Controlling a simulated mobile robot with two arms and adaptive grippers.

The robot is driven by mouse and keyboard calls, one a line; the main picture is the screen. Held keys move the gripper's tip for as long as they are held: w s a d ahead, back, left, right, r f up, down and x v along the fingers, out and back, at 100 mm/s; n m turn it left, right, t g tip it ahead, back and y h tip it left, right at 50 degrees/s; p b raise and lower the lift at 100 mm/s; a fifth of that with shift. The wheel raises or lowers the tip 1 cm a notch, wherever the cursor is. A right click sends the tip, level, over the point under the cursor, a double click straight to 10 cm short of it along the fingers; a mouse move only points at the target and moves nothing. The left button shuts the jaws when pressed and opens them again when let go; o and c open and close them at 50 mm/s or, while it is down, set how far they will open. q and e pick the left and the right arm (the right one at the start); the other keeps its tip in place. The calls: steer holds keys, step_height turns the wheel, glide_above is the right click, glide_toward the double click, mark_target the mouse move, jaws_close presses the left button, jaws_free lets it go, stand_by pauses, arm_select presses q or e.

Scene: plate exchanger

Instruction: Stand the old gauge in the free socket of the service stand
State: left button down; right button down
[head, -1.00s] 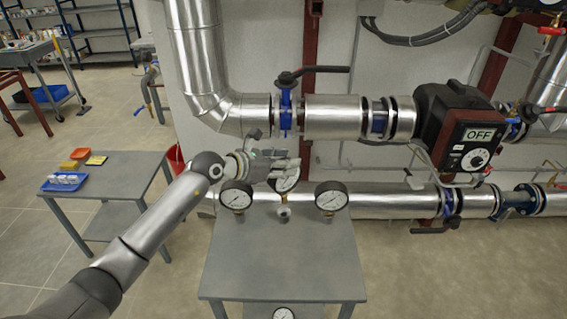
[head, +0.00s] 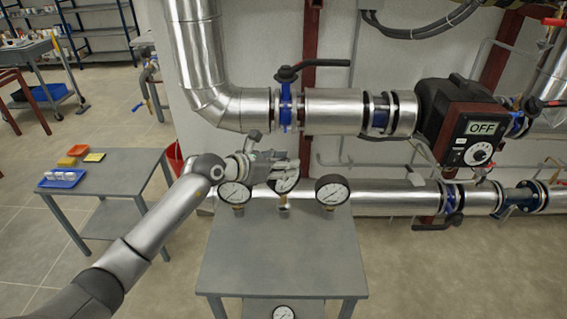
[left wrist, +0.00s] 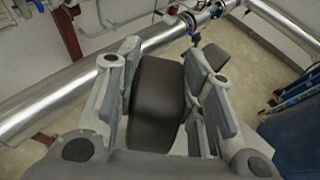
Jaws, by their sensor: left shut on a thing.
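My left gripper (head: 284,167) is shut on a round white-faced gauge (head: 286,183), held upright over the back of the grey service stand (head: 280,255). In the left wrist view the dark body of the held gauge (left wrist: 157,100) is between the fingers. A small fitting (head: 284,207) shows right under the held gauge; I cannot tell whether the gauge's stem is in it or just above. A gauge stands to its left (head: 235,194) and another to its right (head: 332,191). My right gripper is not in view.
Another gauge (head: 283,313) shows low at the stand's front. A side table (head: 120,175) at left holds a blue tray (head: 62,178) and small boxes. Silver pipes (head: 385,193) and a pump marked OFF (head: 465,130) are behind. The stand's front top is clear.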

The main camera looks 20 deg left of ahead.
arm_select(q)
steer(key=shift+f+b, duration=0.95)
steer(key=shift+f, duration=0.25)
steer(key=shift+s+f+b, duration=0.3)
steer(key=shift+f+b, duration=0.3)
steer(key=shift+f, duration=0.2)
steer(key=shift+w+d+f, duration=0.1)
steer(key=shift+w+f, duration=0.1)
steer(key=shift+f, duration=0.15)
steer(key=shift+w+f, duration=0.2)
steer(key=shift+s+r, duration=0.1)
steer(key=shift+r, duration=0.1)
